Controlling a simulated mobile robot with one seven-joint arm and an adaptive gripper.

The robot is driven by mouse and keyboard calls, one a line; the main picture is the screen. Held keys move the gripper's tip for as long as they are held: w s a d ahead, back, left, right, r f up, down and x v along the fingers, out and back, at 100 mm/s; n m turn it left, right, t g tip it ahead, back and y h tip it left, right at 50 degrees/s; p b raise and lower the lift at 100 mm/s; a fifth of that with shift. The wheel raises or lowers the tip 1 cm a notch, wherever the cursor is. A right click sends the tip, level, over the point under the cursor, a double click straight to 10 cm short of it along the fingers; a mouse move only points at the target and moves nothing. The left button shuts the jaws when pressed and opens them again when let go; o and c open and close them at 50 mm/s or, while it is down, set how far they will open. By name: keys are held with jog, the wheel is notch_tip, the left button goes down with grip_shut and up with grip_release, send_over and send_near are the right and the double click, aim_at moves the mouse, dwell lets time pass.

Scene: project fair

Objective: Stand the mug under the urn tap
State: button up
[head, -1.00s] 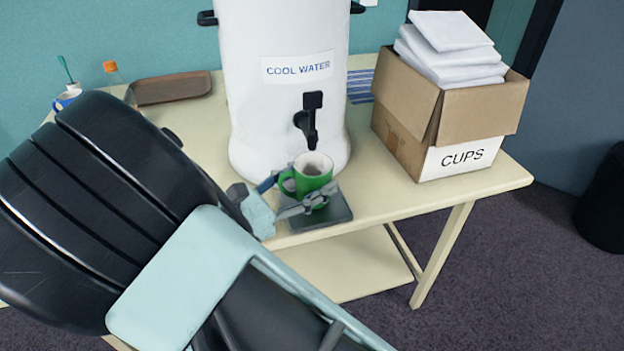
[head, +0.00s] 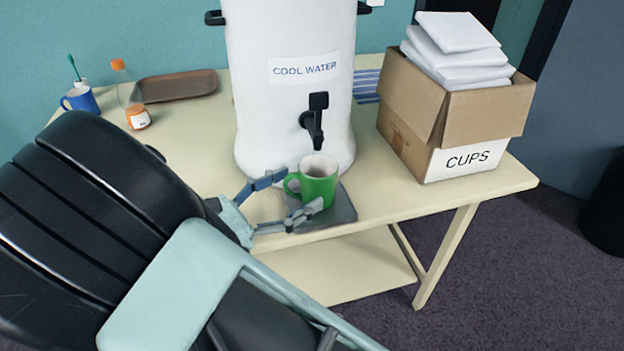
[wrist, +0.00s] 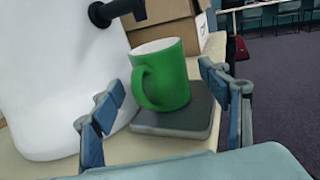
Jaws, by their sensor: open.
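A green mug (head: 319,182) with a white inside stands upright on a dark grey drip tray (head: 338,211) at the foot of the white urn (head: 285,110). The urn's black tap (head: 313,122) is just above and behind the mug in the head view. My gripper (head: 290,200) is open, its fingertips at the handle side of the mug. In the wrist view the mug (wrist: 162,75) stands between and beyond the open fingers (wrist: 160,105), apart from them. The tray (wrist: 175,122) and the tap (wrist: 117,10) also show there.
A cardboard box (head: 455,120) marked CUPS, holding white packets, stands right of the urn. A blue mug (head: 80,100), an orange-capped bottle (head: 135,105) and a brown tray (head: 178,86) are at the back left. The table's front edge runs close to the drip tray.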

jog(key=v, duration=0.6)
jog(key=shift+s+a, duration=0.25)
